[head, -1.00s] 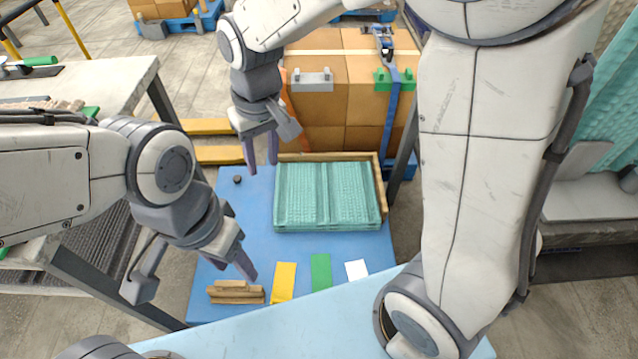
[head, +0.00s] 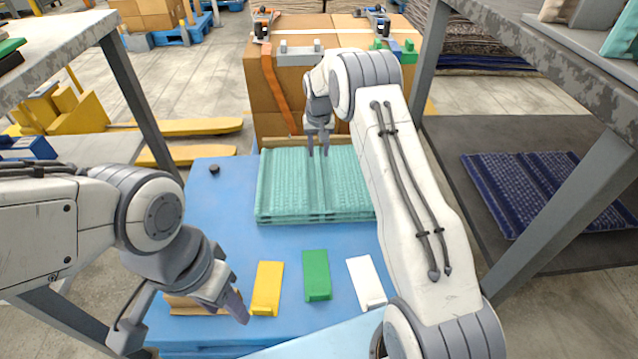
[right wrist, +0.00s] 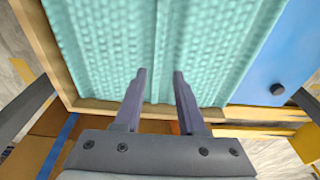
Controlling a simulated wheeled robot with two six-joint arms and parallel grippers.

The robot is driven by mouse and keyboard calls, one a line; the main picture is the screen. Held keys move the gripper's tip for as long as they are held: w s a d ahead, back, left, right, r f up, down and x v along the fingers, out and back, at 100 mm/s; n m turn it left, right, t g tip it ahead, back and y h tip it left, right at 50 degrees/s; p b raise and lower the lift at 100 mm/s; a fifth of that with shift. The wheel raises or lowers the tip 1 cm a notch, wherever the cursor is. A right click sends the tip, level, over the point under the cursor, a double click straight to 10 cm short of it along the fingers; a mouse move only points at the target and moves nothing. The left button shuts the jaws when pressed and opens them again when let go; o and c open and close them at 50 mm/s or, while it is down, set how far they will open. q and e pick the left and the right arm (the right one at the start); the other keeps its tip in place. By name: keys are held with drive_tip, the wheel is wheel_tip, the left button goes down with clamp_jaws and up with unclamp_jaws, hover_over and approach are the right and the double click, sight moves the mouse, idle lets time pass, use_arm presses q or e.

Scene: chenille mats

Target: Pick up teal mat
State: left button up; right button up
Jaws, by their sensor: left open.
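The teal mat (head: 285,190) lies flat in a shallow wooden frame (head: 275,142) on the blue table. It has a ribbed, braided texture and a raised seam down its middle. In the right wrist view the mat (right wrist: 105,45) fills the upper middle. My right gripper (head: 318,152) is over the mat's far edge, near the middle seam. Its fingers (right wrist: 160,72) are apart on either side of the seam, with nothing visibly clamped; contact is unclear. My left gripper (head: 237,308) is open and empty at the near left, beside a wooden brush-like block (head: 190,306).
Yellow (head: 267,282), green (head: 316,270) and white (head: 364,280) pieces lie along the near side of the blue table (head: 215,225). A small black knob (head: 214,169) is at the far left. Cardboard boxes (head: 265,120) stand behind. A dark blue mat (head: 530,185) lies at right.

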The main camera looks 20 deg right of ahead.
drive_tip(key=b, duration=0.2)
hover_over(319, 173)
drive_tip(key=f, duration=0.4)
drive_tip(key=shift+s+a+f, duration=0.2)
drive_tip(key=shift+s+f, duration=0.1)
drive_tip(key=shift+f, duration=0.05)
drive_tip(key=f+b, duration=0.2)
drive_tip(key=f, duration=0.1)
drive_tip(key=f+b, duration=0.1)
drive_tip(key=f, duration=0.1)
drive_tip(key=shift+w+d, duration=0.25)
clamp_jaws()
